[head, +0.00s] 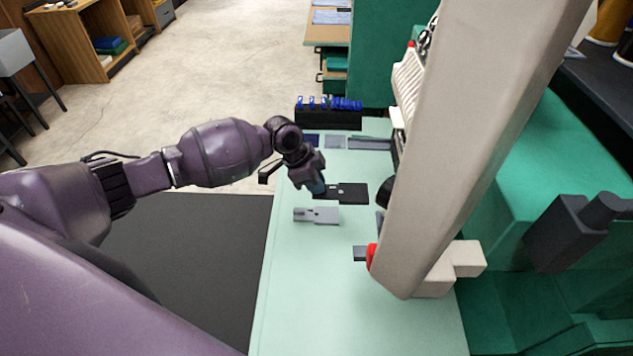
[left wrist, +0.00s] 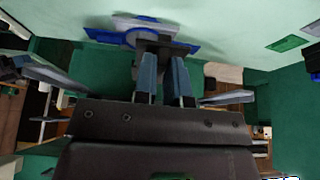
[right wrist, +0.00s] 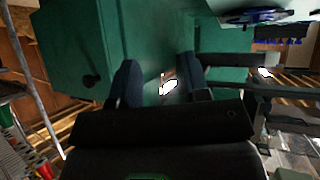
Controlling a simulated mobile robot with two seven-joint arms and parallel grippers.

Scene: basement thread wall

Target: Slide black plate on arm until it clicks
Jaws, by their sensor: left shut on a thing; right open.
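The black plate (head: 352,194) is a flat dark piece over the pale green table (head: 300,290). My left gripper (head: 318,187) is shut on its left end; I cannot tell whether the plate touches the table. In the left wrist view, the two fingers (left wrist: 164,80) close on a dark piece (left wrist: 158,45). The arm for the plate is not clearly visible; a beige column (head: 475,130) hides much of the area to the right. My right gripper (right wrist: 159,80) is open in the right wrist view, with nothing seen held between its fingers, facing a green surface.
A silver plate (head: 322,216) lies just in front of the black plate. A black rack (head: 328,118) with blue-topped pieces stands at the table's far end, with flat plates (head: 335,142) before it. A red part (head: 372,257) sits by the column. The table's front left is clear.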

